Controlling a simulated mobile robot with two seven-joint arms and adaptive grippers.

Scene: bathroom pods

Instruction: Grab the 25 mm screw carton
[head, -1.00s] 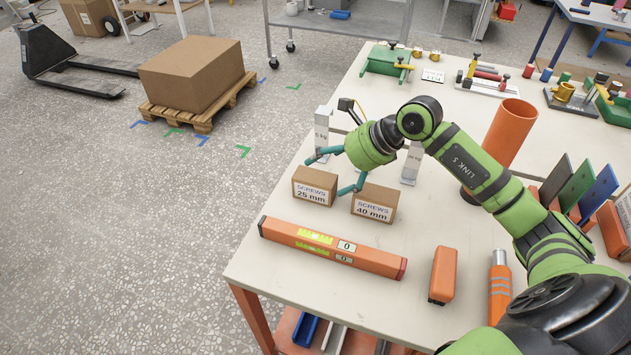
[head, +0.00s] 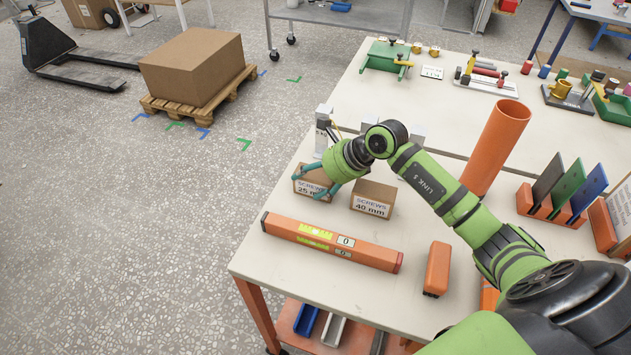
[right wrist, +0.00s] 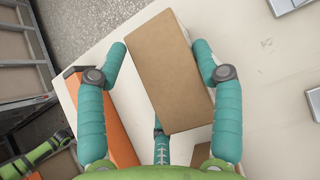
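The 25 mm screw carton (head: 309,187) is a small brown box with a white label, standing on the workbench's near left part. My right gripper (head: 313,182) is over it, with teal fingers on either side. In the right wrist view the carton (right wrist: 170,75) lies between the spread fingers of the gripper (right wrist: 160,48). A gap shows at the left finger; the right finger is very close to or touching the carton. The hand hides part of the carton in the head view. The 40 mm screw carton (head: 373,199) stands just to the right.
An orange spirit level (head: 330,243) lies in front of the cartons. Grey weights (head: 323,130) stand behind them. An orange tube (head: 495,145) and an orange block (head: 437,268) are to the right. The white workbench (head: 415,225) has bare room around the 40 mm carton.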

